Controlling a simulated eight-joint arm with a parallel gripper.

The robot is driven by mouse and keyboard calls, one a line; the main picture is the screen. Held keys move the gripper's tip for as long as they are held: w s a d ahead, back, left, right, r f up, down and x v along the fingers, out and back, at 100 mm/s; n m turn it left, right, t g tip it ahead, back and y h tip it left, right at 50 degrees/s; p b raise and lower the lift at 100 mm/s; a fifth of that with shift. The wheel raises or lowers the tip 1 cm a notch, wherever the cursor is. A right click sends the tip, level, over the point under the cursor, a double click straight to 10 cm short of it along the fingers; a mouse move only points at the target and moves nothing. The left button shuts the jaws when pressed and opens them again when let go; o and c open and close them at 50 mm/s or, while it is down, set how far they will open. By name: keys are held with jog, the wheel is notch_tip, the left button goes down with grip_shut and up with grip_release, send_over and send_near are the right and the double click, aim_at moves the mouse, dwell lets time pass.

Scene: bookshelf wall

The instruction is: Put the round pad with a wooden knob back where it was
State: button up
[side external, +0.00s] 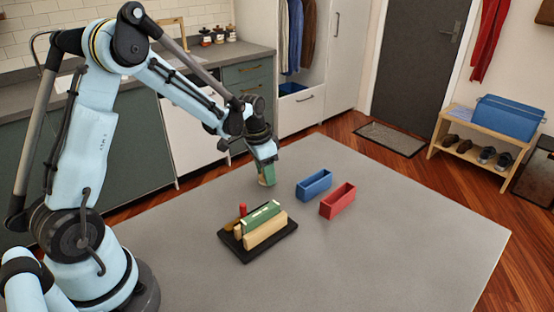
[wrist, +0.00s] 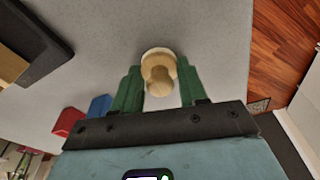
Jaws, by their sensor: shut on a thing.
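The round pad with a wooden knob (wrist: 158,72) is between the green fingers of my gripper (wrist: 158,88) in the wrist view. The knob is pale tan, with the paler round pad showing around its far side. My gripper is shut on it. In the side view my gripper (side external: 265,180) points down over the far left part of the grey table, left of the blue bin. The pad is mostly hidden by the fingers there, and I cannot tell whether it touches the table.
A black tray (side external: 240,252) holds a green-topped piece (side external: 261,217), a wooden block (side external: 266,232) and a small red-topped piece (side external: 242,210). A blue bin (side external: 314,185) and a red bin (side external: 338,201) stand to the right of the tray. The table's right side is clear.

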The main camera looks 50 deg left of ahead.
aim_at(260, 178)
jog(key=shift+f, duration=0.15)
jog(key=o, duration=1.2)
notch_tip(260, 178, up, 12)
jog(key=s, duration=0.2)
jog(key=s+d+r+n+t, duration=0.1)
jog(key=s+d+t, duration=0.4)
jog(key=s+d, duration=0.5)
jog(key=shift+s+d+r+n, duration=0.2)
jog(key=shift+s+r+n, duration=0.05)
jog(key=shift+s+n, duration=0.75)
jog(key=shift+s, duration=0.1)
